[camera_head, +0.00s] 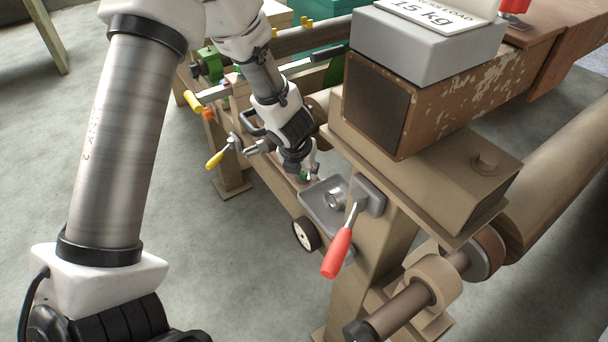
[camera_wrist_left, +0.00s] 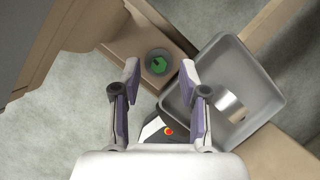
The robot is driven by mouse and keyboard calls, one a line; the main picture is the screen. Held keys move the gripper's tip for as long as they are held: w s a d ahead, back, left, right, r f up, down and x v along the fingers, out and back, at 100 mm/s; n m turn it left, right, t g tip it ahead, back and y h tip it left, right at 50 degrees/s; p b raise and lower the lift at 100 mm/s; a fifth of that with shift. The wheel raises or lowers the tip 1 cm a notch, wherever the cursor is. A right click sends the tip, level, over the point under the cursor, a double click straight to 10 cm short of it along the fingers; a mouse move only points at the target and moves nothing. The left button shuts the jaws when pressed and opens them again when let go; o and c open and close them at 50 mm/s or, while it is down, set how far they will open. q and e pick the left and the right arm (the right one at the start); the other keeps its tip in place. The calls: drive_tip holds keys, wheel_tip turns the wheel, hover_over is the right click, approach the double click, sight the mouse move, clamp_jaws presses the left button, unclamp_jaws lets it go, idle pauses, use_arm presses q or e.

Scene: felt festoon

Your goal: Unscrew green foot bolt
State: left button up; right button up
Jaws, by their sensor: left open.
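The green foot bolt (camera_wrist_left: 158,64) sits in a round grey recess on a tan foot plate in the left wrist view. A bit of its green also shows under the gripper in the head view (camera_head: 304,176). My left gripper (camera_wrist_left: 160,68) is open, with its two fingers on either side of the bolt in the picture. I cannot tell whether the fingertips touch it or are still above it. In the head view, my left gripper (camera_head: 308,172) points down at the foot beside the grey tray, and its fingers are partly hidden. My right gripper is not in view.
A grey tray (camera_wrist_left: 262,120) holding a shiny metal cylinder (camera_wrist_left: 230,104) lies close to the right finger. A red-handled lever (camera_head: 338,252) and a yellow-handled one (camera_head: 215,159) stick out nearby. A 15 kg block (camera_head: 420,55) rests on the rusty beam above.

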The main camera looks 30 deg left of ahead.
use_arm(q)
drive_tip(key=shift+w+a+f, duration=0.1)
drive_tip(key=shift+a+f, duration=0.05)
drive_tip(key=shift+f, duration=0.25)
clamp_jaws()
